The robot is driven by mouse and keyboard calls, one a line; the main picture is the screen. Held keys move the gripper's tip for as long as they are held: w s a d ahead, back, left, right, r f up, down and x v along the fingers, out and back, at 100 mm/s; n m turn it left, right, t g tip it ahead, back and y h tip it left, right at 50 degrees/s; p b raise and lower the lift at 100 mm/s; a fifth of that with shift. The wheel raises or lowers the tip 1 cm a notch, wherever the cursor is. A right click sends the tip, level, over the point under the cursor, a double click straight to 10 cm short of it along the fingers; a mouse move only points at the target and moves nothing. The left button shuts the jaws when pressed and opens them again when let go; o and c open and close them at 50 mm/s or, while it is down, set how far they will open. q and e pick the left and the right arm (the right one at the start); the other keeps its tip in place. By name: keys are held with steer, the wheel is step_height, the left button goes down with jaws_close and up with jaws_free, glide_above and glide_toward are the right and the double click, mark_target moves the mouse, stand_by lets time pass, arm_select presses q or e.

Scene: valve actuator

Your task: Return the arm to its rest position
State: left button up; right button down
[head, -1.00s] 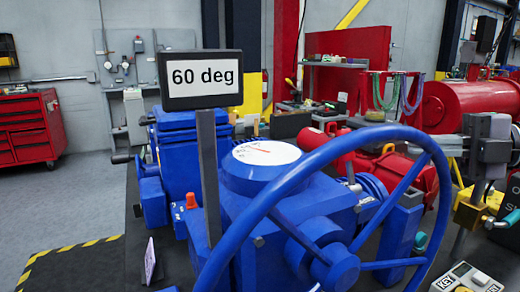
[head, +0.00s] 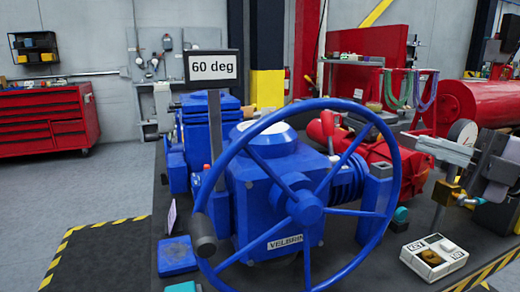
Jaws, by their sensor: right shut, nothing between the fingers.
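My right gripper (head: 428,146) is at the right edge of the head view. Its pale fingers point left and are together and empty. It is in the air right of the blue handwheel (head: 394,170), clear of it, in front of a round gauge (head: 463,131) and above a brass fitting (head: 446,191). The wheel has a dark grey handle (head: 203,236) at its lower left. Behind it stands the blue valve actuator (head: 262,200), its top dial partly hidden by the rim. A sign (head: 213,67) reads "60 deg". My left gripper is not in view.
Red equipment (head: 370,150) stands behind the wheel. A red tool cabinet (head: 48,120) is at the far left. The grey floor on the left is free.

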step_height(320, 180, down, 28)
steer(key=s+d+m+t+h, duration=0.1)
steer(key=m+t+h, duration=0.2)
steer(key=m+h, duration=0.9)
steer(key=s+d+m+t+h, duration=0.2)
steer(key=m+t+h, duration=0.2)
steer(key=m+h, duration=0.75)
steer(key=s+a+f+m+g+y, duration=0.2)
steer(key=s+a+f+g+y, duration=0.15)
steer(key=s+f+g, duration=0.55)
steer(key=s+a+f+m+g+y, duration=0.15)
steer(key=s+a+f+g, duration=0.35)
steer(key=s, duration=0.8)
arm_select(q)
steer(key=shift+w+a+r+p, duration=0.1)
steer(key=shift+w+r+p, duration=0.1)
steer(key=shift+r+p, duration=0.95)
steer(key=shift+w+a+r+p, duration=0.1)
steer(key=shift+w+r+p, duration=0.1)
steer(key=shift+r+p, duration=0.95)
arm_select(e)
steer(key=w+a+f+t+y, duration=0.1)
steer(key=w+f+t+y, duration=0.1)
steer(key=w+f+t, duration=0.3)
steer(key=shift+w+a+f+n+t+y, duration=0.3)
steer(key=shift+w+t, duration=0.4)
steer(key=shift+t, duration=1.1)
steer(key=shift+r, duration=0.1)
